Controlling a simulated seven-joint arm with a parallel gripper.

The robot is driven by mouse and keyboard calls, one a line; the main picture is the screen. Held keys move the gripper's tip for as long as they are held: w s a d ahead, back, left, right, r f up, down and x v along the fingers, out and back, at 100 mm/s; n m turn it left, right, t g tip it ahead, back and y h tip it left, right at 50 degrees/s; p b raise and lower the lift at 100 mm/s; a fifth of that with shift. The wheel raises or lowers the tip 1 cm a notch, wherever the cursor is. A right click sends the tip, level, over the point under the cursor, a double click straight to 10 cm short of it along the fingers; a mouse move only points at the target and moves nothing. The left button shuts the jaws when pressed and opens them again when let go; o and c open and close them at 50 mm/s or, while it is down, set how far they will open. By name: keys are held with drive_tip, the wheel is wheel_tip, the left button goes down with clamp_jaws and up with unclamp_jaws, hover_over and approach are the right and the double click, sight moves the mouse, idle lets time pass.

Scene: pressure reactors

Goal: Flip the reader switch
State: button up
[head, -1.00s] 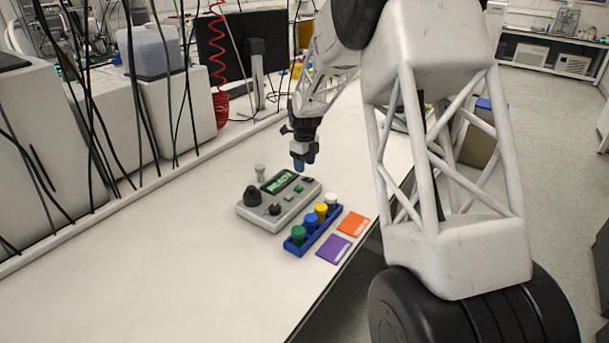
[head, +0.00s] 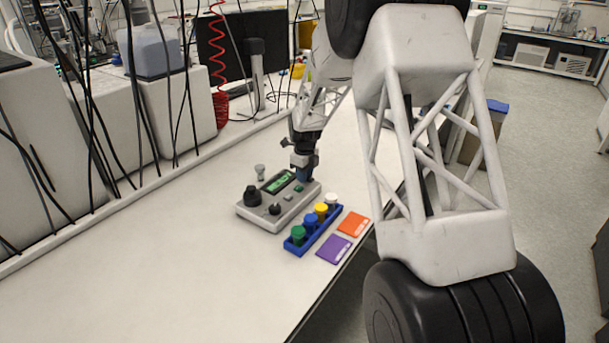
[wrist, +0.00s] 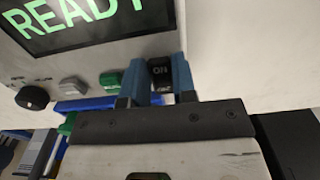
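The reader (head: 262,217) is a light grey box on the bench with a green-lit screen (head: 279,182), which reads READY in the wrist view (wrist: 75,15). The reader switch (wrist: 160,72) is a small black rocker with ON lettering, near the reader's edge right of the screen in the wrist view. My gripper (head: 303,177) is low over the reader's far right corner in the head view and hides the switch there. In the wrist view my gripper (wrist: 161,60) has its two blue fingers apart, one on each side of the switch. I cannot tell whether they touch it.
A black knob (wrist: 32,97) and grey and green buttons (wrist: 112,79) sit beside the switch. A blue rack (head: 316,232) with several coloured caps stands in front of the reader, with orange (head: 353,223) and purple (head: 333,248) cards alongside.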

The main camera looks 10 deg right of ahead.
drive_tip(key=c, duration=0.3)
drive_tip(key=shift+c, duration=0.2)
drive_tip(key=shift+s+d+r+t+y, duration=0.1)
drive_tip(key=shift+t+y, duration=0.5)
drive_tip(key=shift+s+d+r+t+y, duration=0.1)
drive_tip(key=shift+t+y, duration=0.5)
drive_tip(key=o, duration=0.9)
